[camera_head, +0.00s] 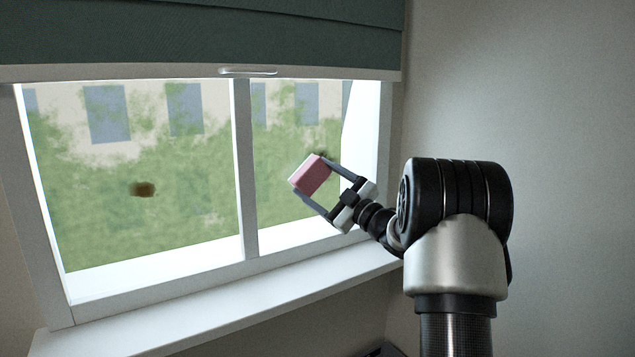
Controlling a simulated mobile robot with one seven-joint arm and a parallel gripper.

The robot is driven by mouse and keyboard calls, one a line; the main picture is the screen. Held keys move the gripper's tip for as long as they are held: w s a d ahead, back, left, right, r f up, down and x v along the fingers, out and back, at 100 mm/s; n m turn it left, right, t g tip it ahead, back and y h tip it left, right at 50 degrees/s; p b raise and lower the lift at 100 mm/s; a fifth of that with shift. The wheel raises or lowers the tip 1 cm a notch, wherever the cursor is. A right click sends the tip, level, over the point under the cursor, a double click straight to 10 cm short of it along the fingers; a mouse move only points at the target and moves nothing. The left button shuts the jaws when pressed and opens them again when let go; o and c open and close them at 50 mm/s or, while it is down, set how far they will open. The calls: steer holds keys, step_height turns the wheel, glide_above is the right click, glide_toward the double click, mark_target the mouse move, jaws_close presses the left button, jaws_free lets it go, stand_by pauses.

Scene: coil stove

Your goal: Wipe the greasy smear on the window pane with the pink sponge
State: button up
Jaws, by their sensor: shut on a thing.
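The pink sponge (315,177) is held between the two fingers of my gripper (313,178), in front of the right window pane (275,195). One end face of the sponge looks whitish. I cannot tell whether the sponge touches the glass. A brown greasy smear (144,189) shows on the left window pane (195,215), well to the left of my gripper. A small dark patch shows just behind the upper finger, partly hidden, and I cannot tell what it is.
A white upright bar (244,165) divides the two panes. A green blind (200,35) with a pale bottom rail and handle (248,72) hangs above. A white sill (220,310) runs below, clear of objects. A bare wall (560,150) stands at the right.

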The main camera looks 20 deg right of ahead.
mark_target(327, 177)
steer(key=shift+w+a, duration=0.2)
steer(key=shift+w, duration=0.7)
steer(key=shift+d, duration=0.1)
steer(key=shift+w+d, duration=0.15)
steer(key=shift+d, duration=0.85)
steer(key=shift+w+d, duration=0.1)
steer(key=shift+d, duration=0.85)
steer(key=w+d+p, duration=0.1)
steer(key=w+d, duration=0.1)
steer(key=d, duration=0.5)
steer(key=shift+d, duration=0.35)
